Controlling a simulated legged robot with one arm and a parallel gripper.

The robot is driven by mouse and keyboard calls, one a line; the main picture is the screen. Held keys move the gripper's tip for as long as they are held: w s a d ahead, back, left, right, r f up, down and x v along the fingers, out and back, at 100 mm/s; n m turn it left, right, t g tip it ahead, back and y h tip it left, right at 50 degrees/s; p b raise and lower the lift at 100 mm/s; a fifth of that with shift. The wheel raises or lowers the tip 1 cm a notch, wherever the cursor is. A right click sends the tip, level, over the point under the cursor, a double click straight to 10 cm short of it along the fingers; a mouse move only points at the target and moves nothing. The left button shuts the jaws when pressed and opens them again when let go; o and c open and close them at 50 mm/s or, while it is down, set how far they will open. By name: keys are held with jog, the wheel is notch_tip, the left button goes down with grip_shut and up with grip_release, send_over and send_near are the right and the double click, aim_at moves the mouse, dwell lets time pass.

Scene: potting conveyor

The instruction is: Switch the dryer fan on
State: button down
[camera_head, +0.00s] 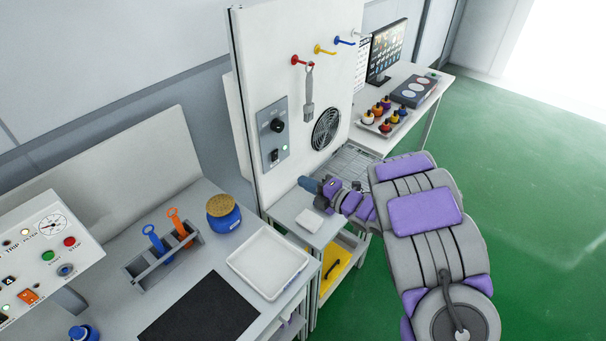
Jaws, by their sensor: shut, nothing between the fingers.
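The dryer fan (326,129) is a round dark grille in the white upright panel. To its left is a grey control plate (264,141) with a black knob (277,126) and a small dark switch (274,155) below it. A small pale green light (285,148) shows beside the switch. The switch's position is too small to tell, and I cannot tell if the fan turns. My gripper (303,182) is shut and empty, low in front of the panel, below and right of the control plate and apart from it.
A white block (309,221) lies on the shelf below my gripper. A white tray (267,262) and a blue jar (223,214) stand on the left table. Green floor is clear at right.

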jog(key=w+d+r+m+t+h, duration=0.1)
jog(key=d+r+m+h, duration=0.2)
jog(key=d, duration=0.5)
jog(key=w+d+r+m+t+h, duration=0.1)
jog(key=d+m+h, duration=0.2)
jog(key=d+h, duration=0.3)
jog(key=s+d+r+m+g+h, duration=0.2)
jog(key=s+d+r+m+h, duration=0.35)
jog(key=d+m, duration=0.4)
jog(key=s+d+r+m+g+h, duration=0.15)
jog(key=s+m+g, duration=0.6)
jog(key=s, duration=1.35)
jog(key=s+a+m+g+y, duration=0.1)
jog(key=s+a, duration=0.4)
jog(key=s, duration=0.5)
jog(key=s+a+m+g+y, duration=0.1)
jog(key=s+a+m+g, duration=0.2)
jog(key=s, duration=0.8)
jog(key=shift+s+a+r+m+g+y, duration=0.3)
jog(key=shift+a+m+g+y, duration=0.1)
jog(key=shift+a+m, duration=0.55)
